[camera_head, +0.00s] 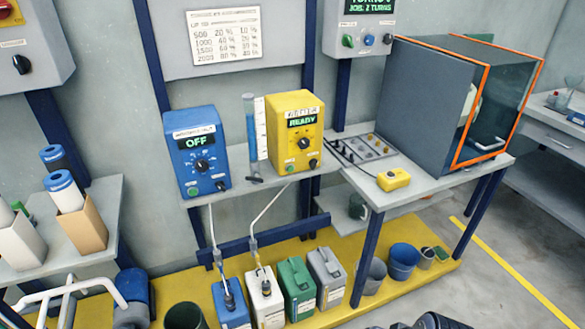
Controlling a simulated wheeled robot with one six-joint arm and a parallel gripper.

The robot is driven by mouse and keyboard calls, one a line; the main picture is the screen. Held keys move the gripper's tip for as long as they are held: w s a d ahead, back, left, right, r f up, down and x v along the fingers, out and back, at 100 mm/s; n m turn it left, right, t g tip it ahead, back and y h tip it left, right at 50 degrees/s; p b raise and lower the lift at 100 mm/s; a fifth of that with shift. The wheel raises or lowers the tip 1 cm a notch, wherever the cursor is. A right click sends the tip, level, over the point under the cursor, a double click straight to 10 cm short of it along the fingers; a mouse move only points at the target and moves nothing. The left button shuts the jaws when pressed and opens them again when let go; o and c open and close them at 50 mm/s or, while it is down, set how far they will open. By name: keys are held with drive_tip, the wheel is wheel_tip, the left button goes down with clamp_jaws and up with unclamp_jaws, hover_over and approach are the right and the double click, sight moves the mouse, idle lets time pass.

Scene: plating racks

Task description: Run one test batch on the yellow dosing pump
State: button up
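The yellow dosing pump (311,130) stands upright on the grey shelf, its display (302,121) reading READY. Its front has a black dial (303,144), a green button (290,168) and a small black knob (313,163). A clear measuring cylinder (250,130) with a white scale stands left of it. A pale hose (267,208) runs from the shelf to the white canister (265,298) below. A wall chart (225,36) lists settings, with rows starting 500 and 1000; its small text is hard to read. I cannot make out my gripper anywhere in this view.
A blue pump (197,150) reading OFF stands left, its hose leading to a blue canister (230,303). Green (296,290) and grey (326,283) canisters stand alongside. The right table holds a yellow box (393,180) and orange-edged enclosure (440,100). Grey floor lies right.

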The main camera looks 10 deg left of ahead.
drive_tip(key=shift+c, duration=0.4)
clamp_jaws()
idle(1.3)
